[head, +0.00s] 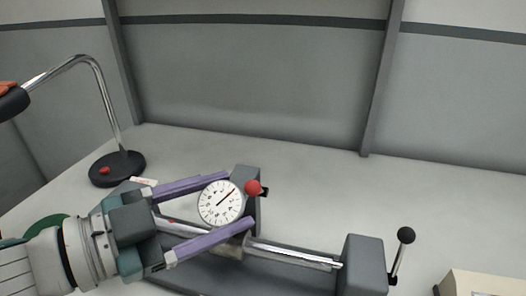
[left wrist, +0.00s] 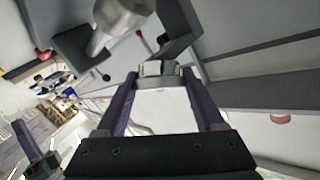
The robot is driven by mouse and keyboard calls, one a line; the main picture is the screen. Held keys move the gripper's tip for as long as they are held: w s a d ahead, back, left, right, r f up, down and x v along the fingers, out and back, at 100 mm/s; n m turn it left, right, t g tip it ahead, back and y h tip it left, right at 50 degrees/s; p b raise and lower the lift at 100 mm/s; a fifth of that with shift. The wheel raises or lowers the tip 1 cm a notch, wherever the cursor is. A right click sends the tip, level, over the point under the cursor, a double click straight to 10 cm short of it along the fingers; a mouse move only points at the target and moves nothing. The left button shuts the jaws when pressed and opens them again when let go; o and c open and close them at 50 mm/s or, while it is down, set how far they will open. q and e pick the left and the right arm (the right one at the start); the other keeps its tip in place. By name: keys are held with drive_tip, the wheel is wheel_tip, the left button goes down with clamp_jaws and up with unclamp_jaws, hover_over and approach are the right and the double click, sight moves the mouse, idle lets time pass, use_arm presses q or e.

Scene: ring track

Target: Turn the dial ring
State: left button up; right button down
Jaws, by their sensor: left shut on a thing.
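The dial (head: 215,204) has a round white face with dark marks and a red pointer tilted up to the right. It stands before a grey block of the bench fixture. My left gripper (head: 240,199) comes in from the left, with one purple finger above the dial and one below it. It is shut on the dial ring, whose grip contact is partly hidden. In the left wrist view its fingers (left wrist: 160,72) close on a grey metal piece. A purple bar (left wrist: 24,140) at the left edge there looks like part of my right gripper; its jaws cannot be made out.
A red ball knob (head: 253,187) sits close beside the dial. A metal rod (head: 295,255) runs to a grey block (head: 363,265) with a black-knobbed lever (head: 404,240). A lamp base (head: 118,168) stands behind left. A cream box (head: 480,284) is at lower right.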

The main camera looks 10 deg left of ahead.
use_arm(q)
drive_tip(key=shift+r+m+g, duration=0.1)
drive_tip(key=shift+m+g, duration=0.3)
drive_tip(key=shift+m, duration=0.1)
drive_tip(key=shift+d, duration=0.1)
drive_tip(key=o, duration=1.4)
drive_tip(key=v, duration=1)
drive_tip(key=shift+w+p, duration=0.1)
drive_tip(key=shift+p, duration=0.25)
